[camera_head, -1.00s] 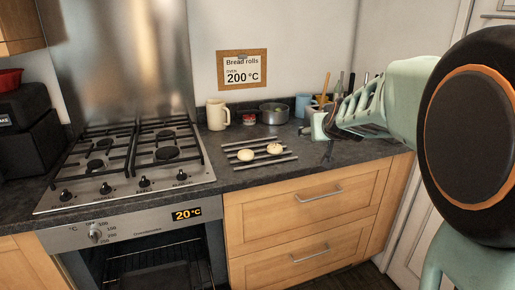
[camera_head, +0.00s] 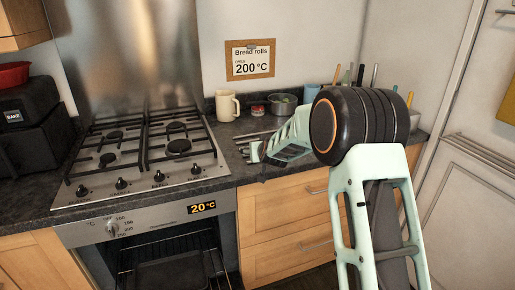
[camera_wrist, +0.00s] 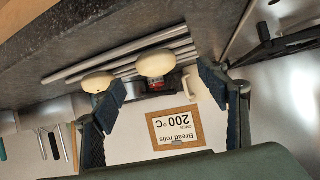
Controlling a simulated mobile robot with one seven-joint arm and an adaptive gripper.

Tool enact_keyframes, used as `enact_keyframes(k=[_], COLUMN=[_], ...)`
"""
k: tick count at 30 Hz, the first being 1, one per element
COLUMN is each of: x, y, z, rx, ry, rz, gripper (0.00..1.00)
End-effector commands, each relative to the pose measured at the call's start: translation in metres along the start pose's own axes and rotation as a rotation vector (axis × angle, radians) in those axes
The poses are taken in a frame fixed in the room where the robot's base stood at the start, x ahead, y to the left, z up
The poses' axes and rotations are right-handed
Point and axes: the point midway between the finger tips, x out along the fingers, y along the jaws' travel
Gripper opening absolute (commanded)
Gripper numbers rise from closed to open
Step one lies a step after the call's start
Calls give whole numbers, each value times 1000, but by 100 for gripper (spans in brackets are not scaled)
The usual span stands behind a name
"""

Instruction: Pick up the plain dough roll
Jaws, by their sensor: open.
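Two pale, round dough rolls lie on a rack of thin metal bars (camera_wrist: 125,55) on the counter, seen upside down in the wrist view. One roll (camera_wrist: 156,64) is in the middle, between my fingertips in the picture. The other roll (camera_wrist: 97,82) is further left, close to the left finger, with a small dark spot on its lower edge. I cannot tell surely which is plain. My gripper (camera_wrist: 162,84) is open and empty. In the head view my gripper (camera_head: 252,152) is over the rack area and hides both rolls; only some bars (camera_head: 243,140) show.
A gas hob (camera_head: 145,155) stands left of the rack, above an open oven (camera_head: 175,265) reading 20 °C. A cream mug (camera_head: 227,106), a red tin (camera_head: 258,110) and a pot (camera_head: 282,106) stand behind. A sign (camera_head: 250,60) reads Bread rolls, 200 °C.

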Motion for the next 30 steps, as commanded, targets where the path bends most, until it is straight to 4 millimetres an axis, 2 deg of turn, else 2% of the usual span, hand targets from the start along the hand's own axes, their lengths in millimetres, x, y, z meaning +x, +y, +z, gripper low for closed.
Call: enact_keyframes(k=[8, 18, 28, 30], x=[17, 55, 60, 60], y=[2, 7, 8, 8], z=[0, 0, -1, 0], rx=[1, 0, -1, -1], ry=[-1, -1, 0, 0], rz=[0, -1, 0, 0], gripper=[68, 68, 68, 61])
